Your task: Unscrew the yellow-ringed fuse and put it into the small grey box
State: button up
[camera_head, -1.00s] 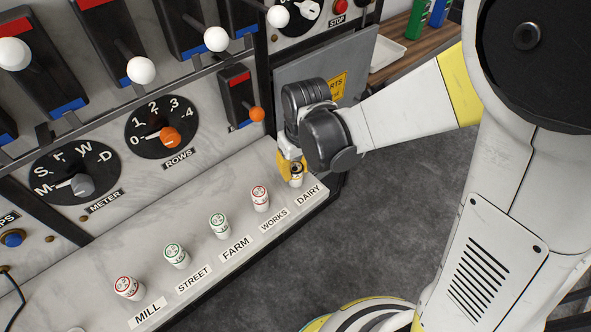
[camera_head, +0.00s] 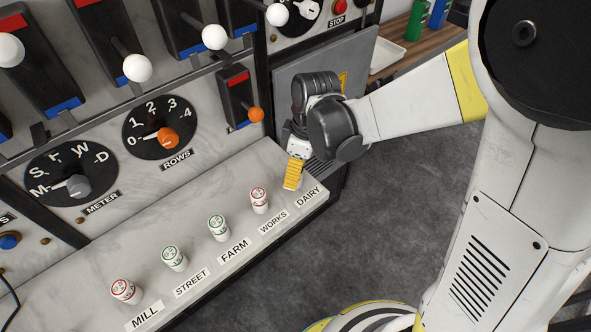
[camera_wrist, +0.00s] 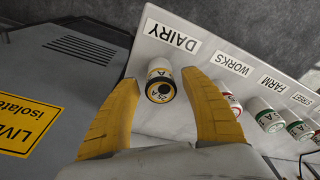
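My gripper (camera_wrist: 161,82) is open in the wrist view, with one yellow finger on each side of this fuse and a visible gap on both sides. In the head view my gripper (camera_head: 294,173) is at the right end of the fuse row, and its yellow finger hides the fuse. I cannot make out a small grey box in either view.
Red- and green-ringed fuses stand left of it, the nearest at WORKS (camera_head: 259,200). A grey cabinet (camera_head: 300,68) with a yellow sign stands behind my gripper. An orange-knobbed lever (camera_head: 256,114) is close by. A white tray (camera_head: 388,52) lies on the wooden bench (camera_head: 420,52).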

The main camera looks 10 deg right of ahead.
jog(key=shift+r, duration=0.15)
notch_tip(320, 180, up, 12)
jog(key=d, duration=0.1)
jog(key=shift+s+d+f, duration=0.2)
jog(key=shift+s+d, duration=0.15)
jog(key=shift+o, duration=0.4)
dwell(1.5)
